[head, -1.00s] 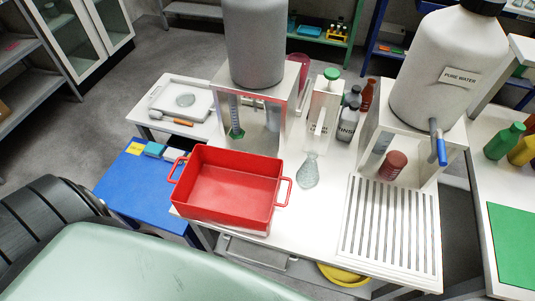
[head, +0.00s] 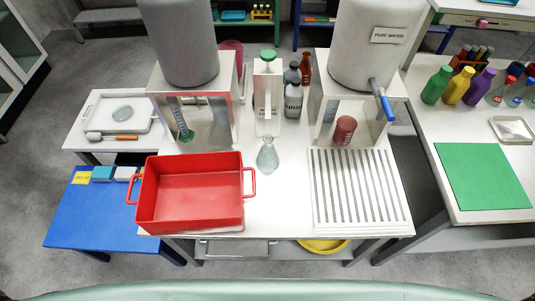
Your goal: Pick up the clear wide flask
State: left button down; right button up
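The clear wide flask (head: 267,157) stands upright on the white table (head: 283,205), with a narrow neck and a wider body. It is just right of the red tray (head: 190,198) and left of the slatted drain rack. A white dispenser bottle with a green cap (head: 267,95) stands behind it. Nothing touches the flask that I can see. Neither of my grippers shows in the head view.
The slatted rack (head: 358,188) fills the table's right front. Large grey tanks sit on white stands behind, one with a blue-handled tap (head: 386,107). A blue table (head: 92,213) stands left; a side table with coloured bottles and a green mat (head: 484,176) stands right.

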aim_at(268, 159)
jog(key=l+u, duration=0.1)
jog(key=l, duration=0.55)
jog(key=k+l+u, duration=0.1)
jog(key=l, duration=0.55)
jog(key=k+l, duration=0.15)
jog(key=l, duration=0.55)
jog(key=u, duration=0.05)
